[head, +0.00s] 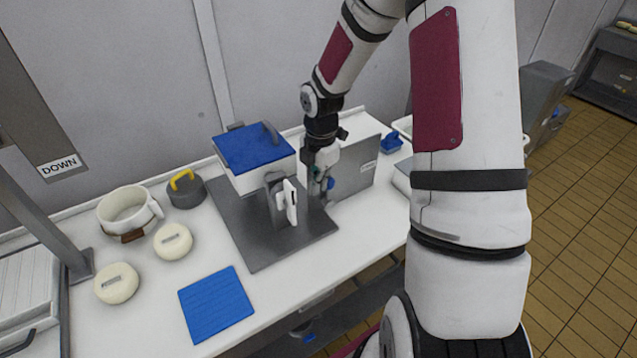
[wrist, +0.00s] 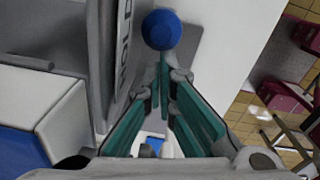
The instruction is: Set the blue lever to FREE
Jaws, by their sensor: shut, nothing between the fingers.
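The blue lever shows as a round blue knob (wrist: 160,30) at the top of the wrist view, just beyond my fingertips. The lever's shaft is mostly hidden.
A blue-lidded white box (head: 255,150) and an upright grey bracket (head: 276,200) stand close left of my gripper on a grey base plate (head: 262,252). The grey panel (head: 362,172) stands close behind. A blue mat (head: 215,303) lies at the table's front.

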